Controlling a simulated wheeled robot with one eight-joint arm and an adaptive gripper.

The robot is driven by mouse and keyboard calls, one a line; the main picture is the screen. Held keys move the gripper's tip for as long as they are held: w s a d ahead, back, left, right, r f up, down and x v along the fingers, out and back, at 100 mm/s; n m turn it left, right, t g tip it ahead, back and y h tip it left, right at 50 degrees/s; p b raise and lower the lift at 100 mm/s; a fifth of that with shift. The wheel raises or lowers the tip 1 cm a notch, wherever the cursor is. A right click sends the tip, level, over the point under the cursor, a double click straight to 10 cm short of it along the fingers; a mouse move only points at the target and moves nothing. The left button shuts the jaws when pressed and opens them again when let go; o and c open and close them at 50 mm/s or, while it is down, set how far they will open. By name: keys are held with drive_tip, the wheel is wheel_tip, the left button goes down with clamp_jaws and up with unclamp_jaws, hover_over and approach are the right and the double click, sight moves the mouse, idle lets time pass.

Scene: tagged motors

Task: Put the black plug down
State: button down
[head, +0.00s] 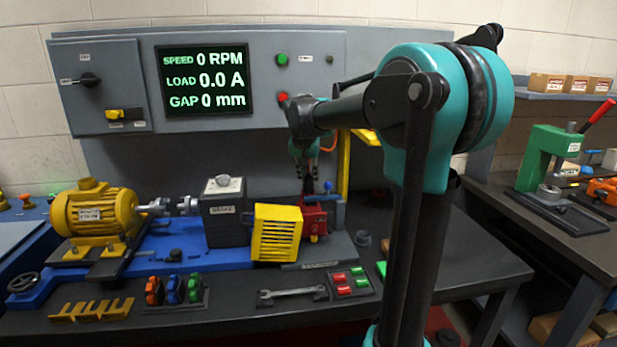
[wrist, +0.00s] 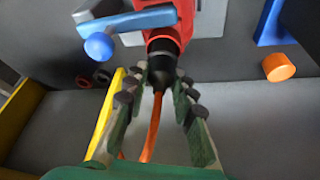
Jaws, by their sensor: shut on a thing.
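The black plug (wrist: 163,60) is between the fingers of my gripper (wrist: 160,84) in the wrist view. An orange cable (wrist: 151,130) runs back from the plug between the fingers. The front of the plug meets a red housing (wrist: 163,18); I cannot tell whether it sits inside or only lines up with it. In the head view my gripper (head: 308,186) points down just above the red box (head: 314,217) on the bench, and the plug is too small to make out there. A lever with a blue knob (wrist: 99,46) is beside the housing.
A yellow vented guard (head: 276,232) and a grey brake block (head: 223,212) stand left of the red box. A yellow post (head: 344,165) rises close behind my gripper. The bench's right part is fairly clear.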

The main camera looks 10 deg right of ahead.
drive_tip(key=shift+f, duration=0.15)
drive_tip(key=c, duration=1.3)
unclamp_jaws()
drive_tip(key=shift+o, duration=0.2)
drive_tip(key=v, duration=1.2)
